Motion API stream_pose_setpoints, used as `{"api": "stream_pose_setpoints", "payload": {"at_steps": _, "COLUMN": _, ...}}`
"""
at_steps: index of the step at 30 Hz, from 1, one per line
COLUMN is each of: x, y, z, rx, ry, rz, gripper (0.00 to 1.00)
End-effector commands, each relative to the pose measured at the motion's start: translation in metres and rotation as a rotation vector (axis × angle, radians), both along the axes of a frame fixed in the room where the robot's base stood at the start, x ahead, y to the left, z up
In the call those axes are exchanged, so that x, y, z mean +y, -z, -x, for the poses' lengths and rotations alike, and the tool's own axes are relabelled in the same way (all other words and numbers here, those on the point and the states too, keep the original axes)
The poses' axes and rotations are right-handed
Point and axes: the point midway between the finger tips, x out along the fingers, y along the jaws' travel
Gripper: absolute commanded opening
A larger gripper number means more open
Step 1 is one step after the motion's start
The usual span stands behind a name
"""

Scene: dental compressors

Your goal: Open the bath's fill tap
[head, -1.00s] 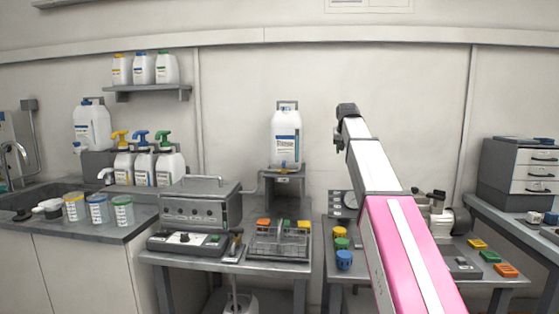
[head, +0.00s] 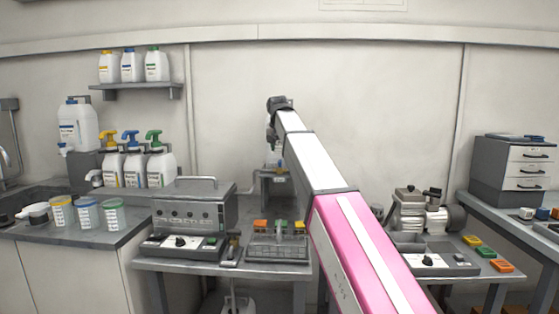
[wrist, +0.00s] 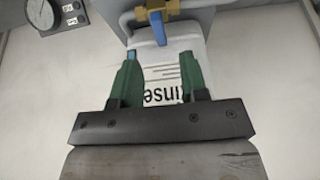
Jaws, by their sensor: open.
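The fill tap is a brass valve (wrist: 158,9) with a blue lever (wrist: 157,27), at the top of the wrist view. The lever points down the picture, ahead of the gap between my fingertips. My gripper (wrist: 160,54) is open, its two green fingers apart with nothing held between them. Behind them is a white container with a label reading "rinse", upside down in this view. The bath (head: 192,212) is the grey box on the table to the left.
A round gauge (wrist: 62,14) sits at the top left of the wrist view. Pump bottles (head: 134,165) stand at the left. A compressor (head: 424,214) is on the right table.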

Motion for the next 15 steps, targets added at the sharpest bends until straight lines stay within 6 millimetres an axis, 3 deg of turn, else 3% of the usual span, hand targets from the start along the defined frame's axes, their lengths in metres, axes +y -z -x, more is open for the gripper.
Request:
{"api": "stream_pose_setpoints", "payload": {"at_steps": 6, "x": -0.001, "y": 0.036, "z": -0.014, "rx": 0.002, "ry": 0.0, "rz": 0.0, "gripper": 0.4}}
{"api": "stream_pose_setpoints", "payload": {"at_steps": 15, "x": -0.001, "y": 0.059, "z": -0.024, "rx": 0.0, "ry": 0.0, "rz": 0.0, "gripper": 0.4}}
